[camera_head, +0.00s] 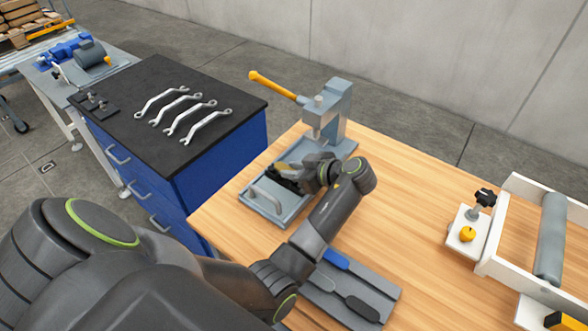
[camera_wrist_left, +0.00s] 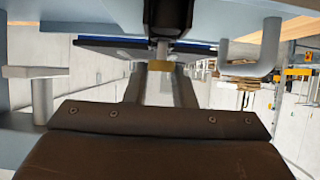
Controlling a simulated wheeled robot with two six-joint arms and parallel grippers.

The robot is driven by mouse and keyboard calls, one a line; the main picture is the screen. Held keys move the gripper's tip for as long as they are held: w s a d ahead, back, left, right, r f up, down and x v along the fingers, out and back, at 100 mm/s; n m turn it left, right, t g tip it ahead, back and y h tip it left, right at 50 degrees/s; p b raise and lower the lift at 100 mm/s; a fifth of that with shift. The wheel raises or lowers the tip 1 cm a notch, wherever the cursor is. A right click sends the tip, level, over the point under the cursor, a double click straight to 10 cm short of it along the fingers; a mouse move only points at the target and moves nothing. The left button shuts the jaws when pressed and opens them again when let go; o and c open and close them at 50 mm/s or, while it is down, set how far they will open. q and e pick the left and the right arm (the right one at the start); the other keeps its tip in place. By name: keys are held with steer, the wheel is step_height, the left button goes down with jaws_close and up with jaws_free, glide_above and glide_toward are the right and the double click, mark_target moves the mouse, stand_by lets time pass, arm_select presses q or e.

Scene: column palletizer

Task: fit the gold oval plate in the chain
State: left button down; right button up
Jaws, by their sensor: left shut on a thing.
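My left gripper (camera_head: 287,178) reaches over a grey tray-like fixture (camera_head: 277,212), in front of the press. In the left wrist view its fingers (camera_wrist_left: 160,72) are closed on a small gold piece (camera_wrist_left: 160,65), which I take as the gold oval plate, seen edge-on. In the head view the plate is hidden by the gripper. A grey pin and a dark block (camera_wrist_left: 167,18) are just beyond the plate in the wrist view; I cannot tell whether they touch it. The chain cannot be made out clearly. My right gripper is not in view.
The grey press (camera_head: 338,108) with a yellow lever (camera_head: 272,85) stands behind the fixture. A bent grey handle (camera_head: 265,198) rises from the fixture's front. A grey tool tray (camera_head: 385,289) lies nearer, and a white roller frame (camera_head: 495,230) stands right. Wooden tabletop between is clear.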

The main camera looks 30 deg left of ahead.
arm_select(q)
steer(key=shift+f+b, duration=0.4)
steer(key=shift+f, duration=0.05)
stand_by(0.6)
steer(key=shift+f, duration=0.1)
stand_by(0.5)
steer(key=c, duration=1.1)
jaws_free()
steer(key=shift+c, duration=0.2)
